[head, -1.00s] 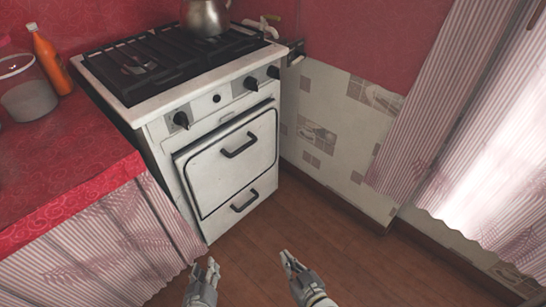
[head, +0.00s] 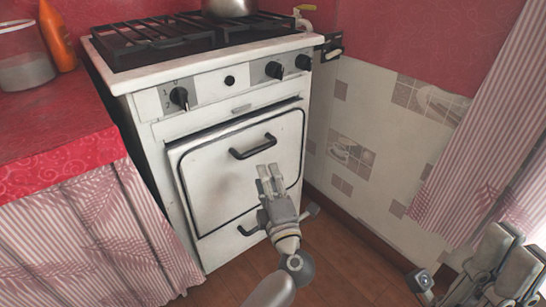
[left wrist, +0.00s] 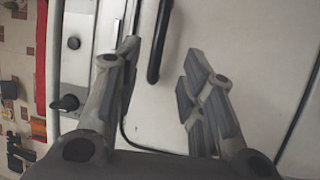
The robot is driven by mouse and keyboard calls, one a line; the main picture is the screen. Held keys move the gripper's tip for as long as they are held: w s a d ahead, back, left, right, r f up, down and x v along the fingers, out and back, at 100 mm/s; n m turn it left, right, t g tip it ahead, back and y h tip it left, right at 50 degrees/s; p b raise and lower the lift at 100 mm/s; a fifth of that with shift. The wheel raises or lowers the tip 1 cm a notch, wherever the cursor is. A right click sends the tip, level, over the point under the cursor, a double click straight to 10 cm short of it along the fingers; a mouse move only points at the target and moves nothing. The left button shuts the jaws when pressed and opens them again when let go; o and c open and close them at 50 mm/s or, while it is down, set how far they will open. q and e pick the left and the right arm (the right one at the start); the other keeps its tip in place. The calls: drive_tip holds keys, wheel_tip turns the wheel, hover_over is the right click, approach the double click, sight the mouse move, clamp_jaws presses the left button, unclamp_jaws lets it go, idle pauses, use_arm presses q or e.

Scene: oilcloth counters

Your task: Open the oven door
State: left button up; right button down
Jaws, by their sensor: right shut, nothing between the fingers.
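The white oven door (head: 212,185) is upright in the stove front, with a dark gap along its top edge. Its black bar handle (head: 253,148) runs across the upper part of the door. My left gripper (head: 270,170) is in front of the door, its fingertips just below and right of the handle. In the left wrist view its fingers are spread, and the handle (left wrist: 158,45) shows between and beyond them, not gripped. My right gripper (head: 510,245) is at the lower right, far from the door, shut and empty.
A drawer handle (head: 248,230) sits below the door, partly hidden by my left gripper. Control knobs (head: 179,98) line the panel above. A red counter (head: 60,140) with a striped curtain stands at left. The tiled wall (head: 370,150) is at right. Floor is free in front.

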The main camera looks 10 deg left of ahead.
sight(258, 147)
use_arm(q)
drive_tip(key=b+x, duration=0.3)
drive_tip(key=x, duration=0.7)
drive_tip(key=shift+w+a+r, duration=0.15)
drive_tip(key=shift+w+a, duration=0.05)
drive_tip(key=shift+a, duration=0.05)
clamp_jaws()
